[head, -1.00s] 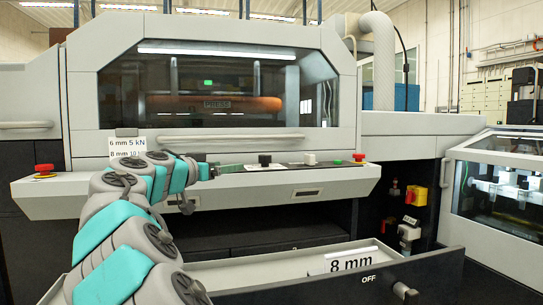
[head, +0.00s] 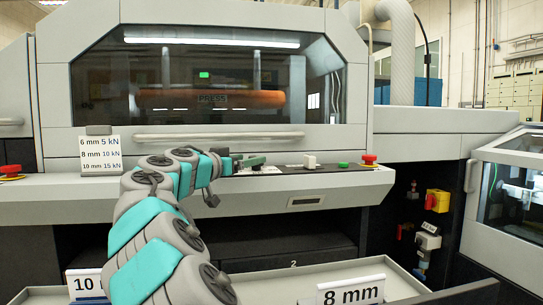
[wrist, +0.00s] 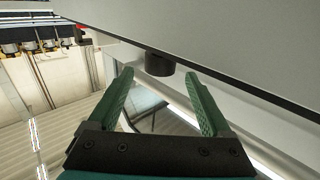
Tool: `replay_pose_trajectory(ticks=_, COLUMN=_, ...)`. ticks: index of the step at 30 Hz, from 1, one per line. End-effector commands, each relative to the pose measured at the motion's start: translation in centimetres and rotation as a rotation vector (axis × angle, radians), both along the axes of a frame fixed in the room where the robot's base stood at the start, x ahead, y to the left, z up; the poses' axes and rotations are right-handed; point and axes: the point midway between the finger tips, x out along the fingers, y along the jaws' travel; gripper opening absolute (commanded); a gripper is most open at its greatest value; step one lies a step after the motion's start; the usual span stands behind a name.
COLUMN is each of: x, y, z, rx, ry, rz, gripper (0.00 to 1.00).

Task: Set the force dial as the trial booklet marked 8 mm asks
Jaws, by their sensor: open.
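My gripper (head: 250,161) is open at the front panel of the press. In the wrist view, a dark round knob (wrist: 160,63) lies just ahead of and between the open fingertips, with no finger clearly touching it. It may be the force dial; no marks on it are readable. In the head view, my gripper hides that part of the panel. The booklet marked 8 mm (head: 350,292) is in the open drawer at the bottom. A card (head: 100,154) on the press reads 6 mm 5 kN, 8 mm 10 kN, 10 mm 15 kN.
A light knob (head: 309,161), a green button (head: 343,165) and a red button (head: 369,159) lie along the panel to the right. Another red button (head: 11,171) is at the far left. A booklet marked 10 (head: 87,283) is partly behind my arm. A handle bar (head: 218,136) runs above the panel.

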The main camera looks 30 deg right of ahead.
Motion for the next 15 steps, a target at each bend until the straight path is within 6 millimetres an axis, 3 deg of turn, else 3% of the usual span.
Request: replay_pose_trajectory(ticks=15, x=3.2, y=-5.8, z=0.2, rx=0.002, ry=-0.001, rz=0.0, gripper=0.83)
